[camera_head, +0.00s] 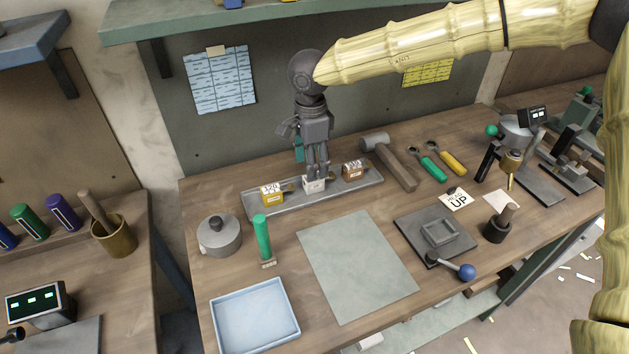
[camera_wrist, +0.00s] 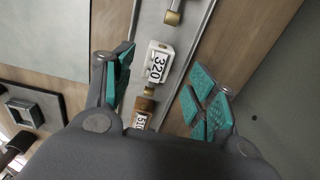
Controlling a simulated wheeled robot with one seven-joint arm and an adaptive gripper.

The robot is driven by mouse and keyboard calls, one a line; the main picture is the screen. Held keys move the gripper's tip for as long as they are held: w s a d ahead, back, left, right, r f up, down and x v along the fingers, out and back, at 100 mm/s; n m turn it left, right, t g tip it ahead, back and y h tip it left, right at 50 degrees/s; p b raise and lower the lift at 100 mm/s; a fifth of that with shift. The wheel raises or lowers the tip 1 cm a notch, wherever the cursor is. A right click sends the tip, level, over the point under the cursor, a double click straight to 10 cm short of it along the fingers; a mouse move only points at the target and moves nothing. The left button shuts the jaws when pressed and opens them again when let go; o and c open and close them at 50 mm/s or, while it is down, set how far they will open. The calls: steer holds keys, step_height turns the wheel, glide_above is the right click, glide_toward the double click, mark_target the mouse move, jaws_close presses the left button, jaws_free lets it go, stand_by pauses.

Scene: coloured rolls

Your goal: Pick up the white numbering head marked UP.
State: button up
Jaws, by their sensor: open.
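The white numbering head (camera_head: 313,186) sits in the middle of a long grey tray, between a yellow head (camera_head: 271,195) and a brown head (camera_head: 353,170). In the wrist view the white head (camera_wrist: 158,62) shows a label that reads like 320; I see no UP on it. My gripper (camera_head: 317,168) points down over the white head, open and empty. In the wrist view its teal-padded fingers (camera_wrist: 163,68) stand on either side of the head with gaps. The brown head (camera_wrist: 142,114) is partly hidden by my gripper's body.
The grey tray (camera_head: 257,207) has a low rim. A card (camera_head: 455,200) with UP on it lies to the right. The grey mat (camera_head: 358,265) is clear.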

mark_target(314, 182)
steer(key=shift+d+f+p, duration=0.2)
steer(key=shift+d+f, duration=0.05)
steer(key=shift+f, duration=1.3)
steer(key=shift+d+f+p, duration=0.15)
steer(key=shift+d+f, duration=0.05)
steer(key=shift+f, duration=1.35)
steer(key=c, duration=1.2)
